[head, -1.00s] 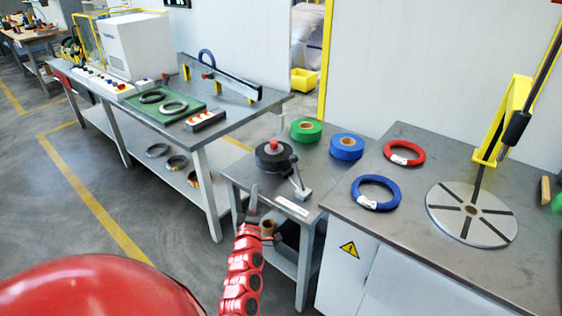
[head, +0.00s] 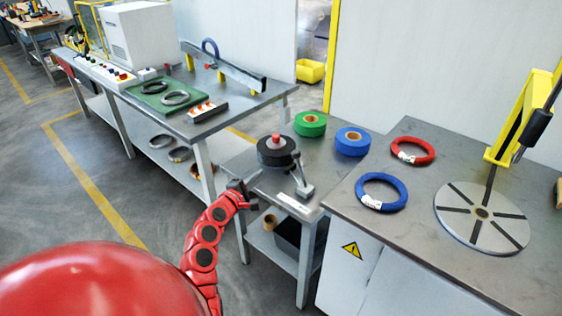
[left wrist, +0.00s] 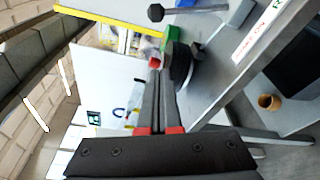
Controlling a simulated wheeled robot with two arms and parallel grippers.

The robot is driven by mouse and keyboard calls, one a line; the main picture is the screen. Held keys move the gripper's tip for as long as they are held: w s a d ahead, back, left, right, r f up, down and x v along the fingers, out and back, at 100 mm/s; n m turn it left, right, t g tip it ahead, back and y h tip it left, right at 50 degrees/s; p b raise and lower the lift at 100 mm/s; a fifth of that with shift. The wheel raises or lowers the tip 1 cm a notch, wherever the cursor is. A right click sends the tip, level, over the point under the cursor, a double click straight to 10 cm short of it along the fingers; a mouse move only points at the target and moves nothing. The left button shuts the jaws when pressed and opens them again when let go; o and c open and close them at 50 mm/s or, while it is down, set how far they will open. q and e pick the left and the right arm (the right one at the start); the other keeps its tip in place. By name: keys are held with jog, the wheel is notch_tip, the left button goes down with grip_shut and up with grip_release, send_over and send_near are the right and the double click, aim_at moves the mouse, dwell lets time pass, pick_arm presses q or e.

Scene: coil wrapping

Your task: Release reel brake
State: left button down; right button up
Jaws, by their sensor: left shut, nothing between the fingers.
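The black reel (head: 276,151) with a red knob on top sits on the small side table. The brake lever (head: 300,177), grey with a dark knob, stands on its base just right of the reel. My left gripper (head: 246,183) is shut and empty, at the table's left edge, in front of the reel and apart from the lever. In the left wrist view the shut fingers (left wrist: 157,88) point toward the reel (left wrist: 181,66) and its red knob. The lever's dark knob (left wrist: 156,13) shows at the top of that view. My right gripper is out of view.
A green reel (head: 310,118) and a blue reel (head: 352,136) lie behind on the side table. A white label strip (head: 294,206) is on its front edge. Blue (head: 397,181) and red (head: 428,149) coils lie on the right bench beside the slotted turntable (head: 460,222).

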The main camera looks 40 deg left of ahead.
aim_at(295, 157)
pick_arm(q)
jog(key=w+d+p, duration=0.1)
jog(key=w+d, duration=0.1)
jog(key=w, duration=0.9)
jog(key=shift+w+r, duration=0.2)
jog(key=shift+r, duration=0.05)
jog(key=shift+d, duration=0.15)
jog(key=shift+d+r+m, duration=0.25)
jog(key=shift+d+m, duration=0.05)
jog(key=shift+m, duration=0.1)
jog(key=shift+d, duration=0.2)
jog(key=shift+s+d+r+m+t+b, duration=0.1)
jog(key=shift+d+r+m+t+b, duration=0.15)
jog(key=shift+d+m, duration=0.25)
jog(key=shift+s+d+r+m+t+b, duration=0.1)
jog(key=shift+d+m+t+b, duration=0.1)
jog(key=shift+d+m, duration=0.3)
jog(key=d+m+t+b, duration=0.1)
jog(key=d+m+b, duration=0.6)
jog(key=d, duration=0.1)
jog(key=shift+s+d+m+b, duration=0.2)
jog(key=shift+s+m+b, duration=0.05)
jog(key=shift+m+b, duration=0.05)
